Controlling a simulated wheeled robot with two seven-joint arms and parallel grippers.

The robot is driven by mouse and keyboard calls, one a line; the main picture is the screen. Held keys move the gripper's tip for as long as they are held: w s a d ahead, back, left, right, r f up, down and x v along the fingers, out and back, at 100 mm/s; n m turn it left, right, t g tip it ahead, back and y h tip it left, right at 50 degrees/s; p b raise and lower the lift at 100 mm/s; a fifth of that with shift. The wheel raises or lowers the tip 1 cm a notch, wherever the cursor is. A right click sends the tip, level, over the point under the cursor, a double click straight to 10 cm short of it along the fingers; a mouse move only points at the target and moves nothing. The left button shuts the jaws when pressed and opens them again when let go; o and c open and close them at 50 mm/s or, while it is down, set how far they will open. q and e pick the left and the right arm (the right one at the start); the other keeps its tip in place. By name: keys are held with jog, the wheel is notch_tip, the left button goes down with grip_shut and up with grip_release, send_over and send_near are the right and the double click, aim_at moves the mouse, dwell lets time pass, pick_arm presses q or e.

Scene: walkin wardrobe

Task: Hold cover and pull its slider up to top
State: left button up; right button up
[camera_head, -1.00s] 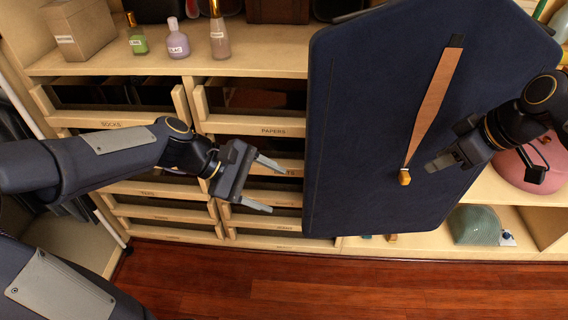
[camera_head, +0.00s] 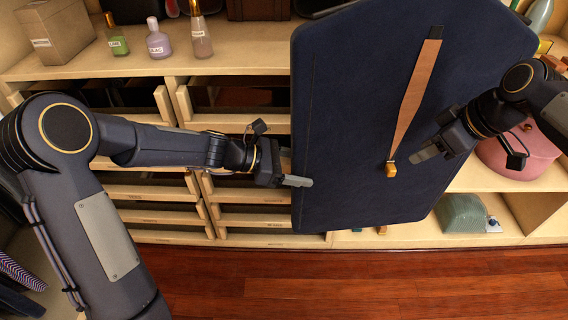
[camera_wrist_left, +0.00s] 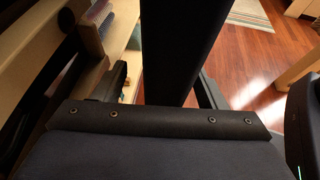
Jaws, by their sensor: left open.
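The dark blue cover (camera_head: 350,120) hangs upright in front of the shelves. A tan strip (camera_head: 414,95) runs down its front, widest near the top and narrowing to the small golden slider (camera_head: 391,171) at its lower end. My left gripper (camera_head: 290,178) is open at the cover's left edge, with one finger in front of it. In the left wrist view the cover's edge (camera_wrist_left: 180,50) stands between the two fingers, apparently apart from them. My right gripper (camera_head: 425,151) is in front of the cover, right of and slightly above the slider, not touching it; its finger gap is hidden.
Wooden drawers (camera_head: 165,190) stand behind my left arm. The shelf above holds a box (camera_head: 55,32) and several bottles (camera_head: 158,40). A pink bag (camera_head: 520,158) and a green-grey item (camera_head: 462,214) are on shelves at the right. The wooden floor (camera_head: 300,285) in front is clear.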

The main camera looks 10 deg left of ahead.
pick_arm(q)
jog(key=shift+w+d+f, duration=0.1)
jog(key=shift+d+f, duration=0.05)
jog(key=shift+d, duration=0.2)
jog(key=shift+c, duration=0.4)
jog(key=c, duration=1.3)
